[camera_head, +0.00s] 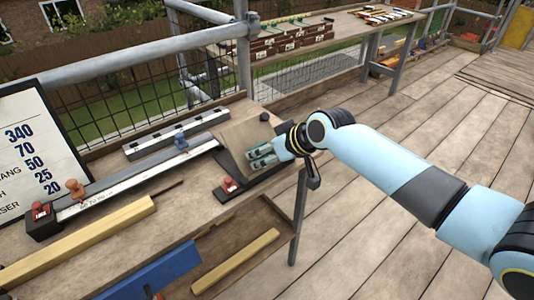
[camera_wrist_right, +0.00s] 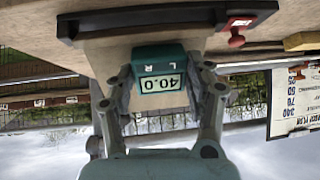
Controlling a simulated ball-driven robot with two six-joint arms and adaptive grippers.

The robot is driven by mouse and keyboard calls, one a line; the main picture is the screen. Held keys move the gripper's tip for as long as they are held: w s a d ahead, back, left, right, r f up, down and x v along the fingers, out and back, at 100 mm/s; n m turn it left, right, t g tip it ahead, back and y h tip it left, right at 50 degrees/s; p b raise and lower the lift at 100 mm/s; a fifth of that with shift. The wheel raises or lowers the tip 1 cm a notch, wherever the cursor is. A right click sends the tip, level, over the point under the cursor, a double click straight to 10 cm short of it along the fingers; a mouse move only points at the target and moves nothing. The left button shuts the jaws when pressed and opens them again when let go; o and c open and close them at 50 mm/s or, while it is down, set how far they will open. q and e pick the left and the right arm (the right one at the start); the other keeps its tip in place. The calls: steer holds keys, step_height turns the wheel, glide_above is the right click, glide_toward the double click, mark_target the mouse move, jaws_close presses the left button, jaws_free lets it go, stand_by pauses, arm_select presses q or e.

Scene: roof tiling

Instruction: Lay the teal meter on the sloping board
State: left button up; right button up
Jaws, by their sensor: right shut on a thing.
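The teal meter (camera_wrist_right: 158,60) is in my right gripper (camera_wrist_right: 160,92), between its two fingers. Its display faces the right wrist camera and shows 40.0 upside down. The sloping board (camera_head: 240,133) is a tan panel with a dark edge at the right end of the workbench. It also shows in the right wrist view (camera_wrist_right: 104,58), behind the meter. In the head view my right gripper (camera_head: 262,154) is over the board's right part, and the meter is hard to make out there. I cannot tell whether the meter touches the board. My left gripper is not in view.
A red knob (camera_head: 229,185) is at the board's front edge. A price sign (camera_head: 35,150) stands at the left. Wooden deck is clear at the right.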

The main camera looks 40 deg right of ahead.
steer(key=shift+w+f, duration=0.1)
steer(key=shift+f, duration=0.05)
stand_by(0.5)
steer(key=o, duration=1.1)
steer(key=shift+p+v, duration=1.15)
steer(key=shift+p, duration=0.05)
steer(key=p+v, duration=0.4)
steer(key=p, duration=0.1)
steer(key=shift+a+r, duration=0.35)
steer(key=shift+r, duration=0.2)
